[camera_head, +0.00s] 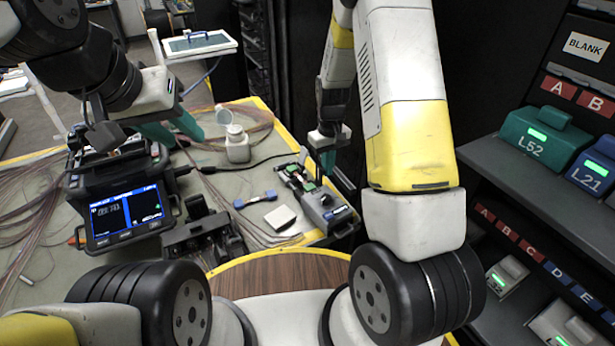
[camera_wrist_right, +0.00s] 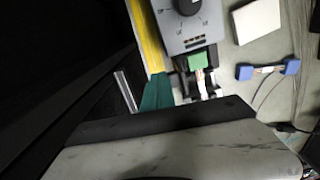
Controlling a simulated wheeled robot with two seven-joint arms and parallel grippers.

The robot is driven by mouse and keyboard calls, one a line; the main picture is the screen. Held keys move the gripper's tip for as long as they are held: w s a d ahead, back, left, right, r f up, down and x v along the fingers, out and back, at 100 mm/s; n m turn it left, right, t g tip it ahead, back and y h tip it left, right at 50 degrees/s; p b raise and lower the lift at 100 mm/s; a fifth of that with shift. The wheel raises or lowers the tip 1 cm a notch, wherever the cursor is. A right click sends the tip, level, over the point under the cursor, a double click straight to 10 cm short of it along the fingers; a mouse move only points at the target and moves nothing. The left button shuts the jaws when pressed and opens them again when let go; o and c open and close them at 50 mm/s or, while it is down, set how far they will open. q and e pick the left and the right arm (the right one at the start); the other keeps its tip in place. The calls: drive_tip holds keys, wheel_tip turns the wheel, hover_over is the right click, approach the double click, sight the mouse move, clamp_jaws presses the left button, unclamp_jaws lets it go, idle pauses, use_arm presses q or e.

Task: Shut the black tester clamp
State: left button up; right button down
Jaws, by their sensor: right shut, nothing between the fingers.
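The grey tester (camera_head: 326,208) with a dark knob sits near the right edge of the bench. At its far end is a black clamp (camera_head: 292,176) with green parts. In the right wrist view the tester (camera_wrist_right: 198,32) is at the top, with a green block (camera_wrist_right: 198,61) and the partly hidden clamp (camera_wrist_right: 207,82) below it. I cannot tell how far the clamp is closed. My right gripper (camera_head: 328,163) is shut and empty, its green fingertips (camera_wrist_right: 158,92) just beside the clamp, on the bench-edge side. My left gripper (camera_head: 172,131) looks open and empty over the splicer.
The splicer (camera_head: 125,212) with a lit screen and a black fixture (camera_head: 203,236) stand left of the tester. A dark shelf (camera_head: 540,190) rises at right.

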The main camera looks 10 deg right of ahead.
drive_tip(key=shift+s+a, duration=0.35)
drive_tip(key=shift+a, duration=0.3)
drive_tip(key=shift+s+a, duration=0.3)
drive_tip(key=shift+a, duration=0.35)
drive_tip(key=shift+s+a, duration=0.35)
drive_tip(key=shift+a, duration=0.3)
drive_tip(key=shift+w+d+r, duration=0.1)
drive_tip(key=shift+d+r, duration=0.05)
drive_tip(key=shift+r, duration=0.9)
drive_tip(key=shift+w+d+r, duration=0.1)
drive_tip(key=shift+d+r, duration=0.1)
drive_tip(key=shift+r, duration=0.8)
drive_tip(key=shift+w+d+r, duration=0.1)
drive_tip(key=shift+d+r, duration=0.05)
drive_tip(key=shift+r, duration=1.3)
